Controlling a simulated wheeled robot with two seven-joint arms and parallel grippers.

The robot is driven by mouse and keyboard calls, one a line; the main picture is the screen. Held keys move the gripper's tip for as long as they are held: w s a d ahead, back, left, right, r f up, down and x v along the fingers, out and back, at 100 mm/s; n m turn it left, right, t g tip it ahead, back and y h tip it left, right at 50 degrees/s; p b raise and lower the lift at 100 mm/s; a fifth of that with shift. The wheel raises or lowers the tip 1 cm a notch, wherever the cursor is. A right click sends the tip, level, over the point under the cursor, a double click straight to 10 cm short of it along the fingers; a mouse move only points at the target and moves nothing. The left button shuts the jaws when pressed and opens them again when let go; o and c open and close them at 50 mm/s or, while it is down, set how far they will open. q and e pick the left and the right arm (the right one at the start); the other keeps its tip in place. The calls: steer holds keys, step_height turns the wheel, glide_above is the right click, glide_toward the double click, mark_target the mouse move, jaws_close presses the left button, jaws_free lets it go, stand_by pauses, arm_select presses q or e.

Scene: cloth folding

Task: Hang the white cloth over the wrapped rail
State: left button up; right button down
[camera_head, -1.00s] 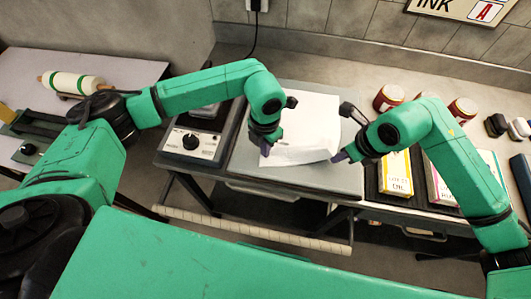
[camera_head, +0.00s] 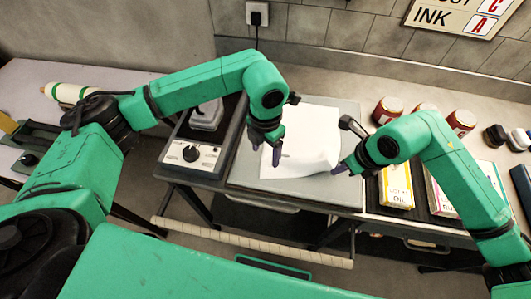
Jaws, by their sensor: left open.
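The white cloth (camera_head: 305,135) lies on the grey board of the bench, mostly flat, with its front right part slightly raised and creased. My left gripper (camera_head: 265,148) is open at the cloth's left edge, with its fingers pointing down; I cannot tell whether they touch it. My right gripper (camera_head: 342,167) is at the cloth's front right corner; its fingertips are too small and overlapped to show whether they are shut on it. The wrapped rail (camera_head: 250,243) is a pale bar running along the front of the bench, below the bench top, with nothing hanging on it.
A grey control box (camera_head: 193,152) stands left of the board (camera_head: 245,170). Several red jars (camera_head: 386,110) and a yellow-edged box (camera_head: 396,187) stand to the right. A roller (camera_head: 70,93) lies on the left table. Open floor shows around the rail.

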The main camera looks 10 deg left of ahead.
mark_target(265, 168)
arm_select(q)
step_height(265, 168, up, 4)
step_height(265, 168, down, 10)
stand_by(0.4)
steer(key=shift+c, duration=0.2)
steer(key=shift+a, duration=0.1)
jaws_close()
step_height(265, 168, up, 5)
steer(key=shift+f, duration=0.2)
steer(key=shift+r, duration=0.2)
